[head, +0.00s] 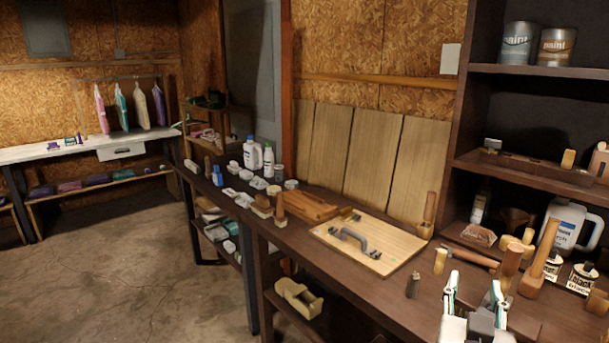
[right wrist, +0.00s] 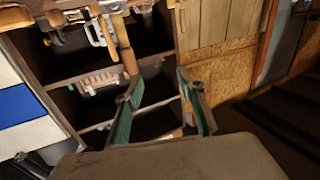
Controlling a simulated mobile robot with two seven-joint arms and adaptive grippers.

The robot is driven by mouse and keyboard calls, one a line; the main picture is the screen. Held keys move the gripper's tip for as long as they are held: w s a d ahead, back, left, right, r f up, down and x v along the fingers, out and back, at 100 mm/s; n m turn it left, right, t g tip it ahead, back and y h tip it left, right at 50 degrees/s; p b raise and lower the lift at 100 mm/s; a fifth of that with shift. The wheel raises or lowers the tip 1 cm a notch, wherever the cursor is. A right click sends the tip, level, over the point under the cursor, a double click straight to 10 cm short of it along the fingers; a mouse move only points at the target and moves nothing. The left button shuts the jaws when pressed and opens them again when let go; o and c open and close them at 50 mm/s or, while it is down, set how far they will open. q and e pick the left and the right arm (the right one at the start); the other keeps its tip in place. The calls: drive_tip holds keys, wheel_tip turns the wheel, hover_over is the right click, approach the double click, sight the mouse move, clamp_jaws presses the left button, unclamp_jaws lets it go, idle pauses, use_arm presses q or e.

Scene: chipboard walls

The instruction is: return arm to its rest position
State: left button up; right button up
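My right gripper (head: 474,285) shows at the bottom right of the head view, in front of the workbench (head: 350,275). Its two fingers stand apart with nothing between them. In the right wrist view the green-padded fingers of the gripper (right wrist: 158,76) are also spread and empty, with shelving beyond them. My left gripper and arm are not in view.
A shelf unit (head: 540,75) with paint cans rises at right. The concrete floor (head: 130,270) at left is clear.

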drive_tip(key=a+f+n+g+y, duration=0.1)
drive_tip(key=a+f+n+y, duration=0.3)
drive_tip(key=f, duration=0.7)
drive_tip(key=a+f+n+y, duration=0.3)
drive_tip(key=f, duration=0.8)
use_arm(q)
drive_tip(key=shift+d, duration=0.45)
use_arm(e)
drive_tip(key=s+a+f+n+g+y, duration=0.1)
drive_tip(key=s+f+g+y, duration=0.1)
drive_tip(key=s+f, duration=0.5)
drive_tip(key=s+a+f+n+g+y, duration=0.1)
drive_tip(key=s+f+y, duration=0.1)
drive_tip(key=s+f, duration=0.6)
wheel_tip(320, 180, down, 5)
drive_tip(key=shift+n+g, duration=0.4)
